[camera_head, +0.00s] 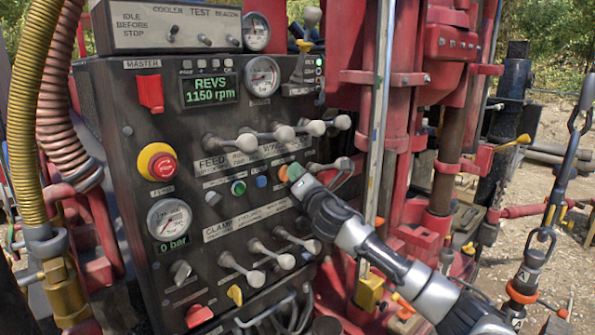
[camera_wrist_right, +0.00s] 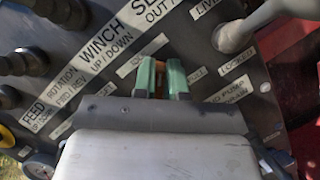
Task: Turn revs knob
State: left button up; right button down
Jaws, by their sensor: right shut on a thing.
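The revs knob is a small orange knob (camera_wrist_right: 160,70) on the dark control panel (camera_head: 145,130). It shows between my fingers in the wrist view, mostly hidden by them, and a bit of orange (camera_head: 283,173) shows beside the fingertips in the head view. My right gripper (camera_head: 292,172) reaches in from the lower right and is shut on the knob, with its green fingertips (camera_wrist_right: 161,78) on either side. The green display (camera_head: 210,91) reads REVS 1150 rpm. My left gripper is not in view.
A row of levers (camera_head: 284,133) stands out just above my gripper, and clamp levers (camera_head: 257,248) stand below. A red stop button (camera_head: 162,166) is on the left. A pale lever (camera_wrist_right: 238,35) is close on the right in the wrist view. Red drill machinery (camera_head: 440,70) stands right of the panel.

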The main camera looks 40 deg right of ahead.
dwell(0.4)
jog(key=c, duration=1.2)
grip_release()
jog(key=b+v, duration=0.6)
jog(key=v, duration=0.4)
jog(key=shift+s+a+f, duration=0.1)
jog(key=shift+s+f, duration=0.1)
jog(key=shift+s, duration=0.2)
